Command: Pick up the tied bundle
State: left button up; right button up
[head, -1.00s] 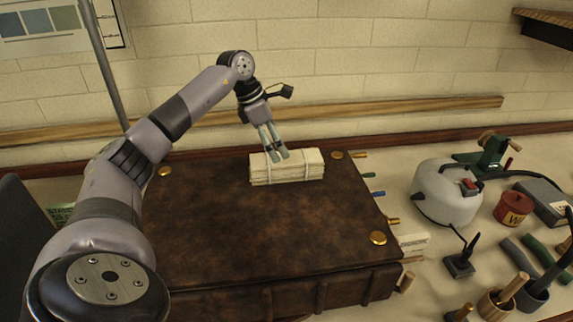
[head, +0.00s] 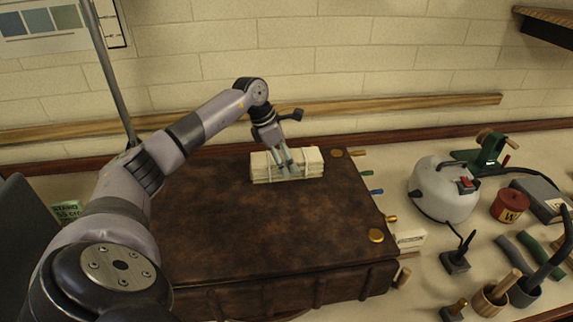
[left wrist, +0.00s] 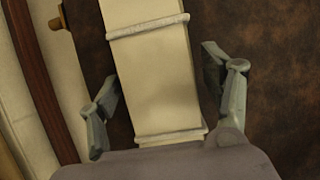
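The tied bundle (head: 262,168) is a cream stack with two pale ties. It lies on top of a large brown leather-like book (head: 230,220), near its back edge. My left gripper (head: 291,173) is down at the bundle in the head view, its fingers over the middle. In the left wrist view the bundle (left wrist: 165,90) runs between the two spread fingers of the left gripper (left wrist: 165,105), with a gap to the left finger and little or none to the right one. The fingertips' depth against the bundle is hard to tell. My right gripper is not in view.
A white rounded appliance (head: 440,190), a red tin (head: 509,206) and a green clamp-like tool (head: 488,152) stand to the right. Wooden-handled tools (head: 490,300) stand at the front right. A brick wall with a wooden rail (head: 400,103) is behind. The book top is otherwise clear.

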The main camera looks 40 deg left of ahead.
pick_arm(q)
jog(key=c, duration=0.8)
jog(key=shift+r, duration=0.1)
jog(key=c, duration=0.5)
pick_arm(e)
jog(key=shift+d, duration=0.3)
pick_arm(q)
jog(key=shift+w+r, duration=0.1)
jog(key=shift+c, duration=0.2)
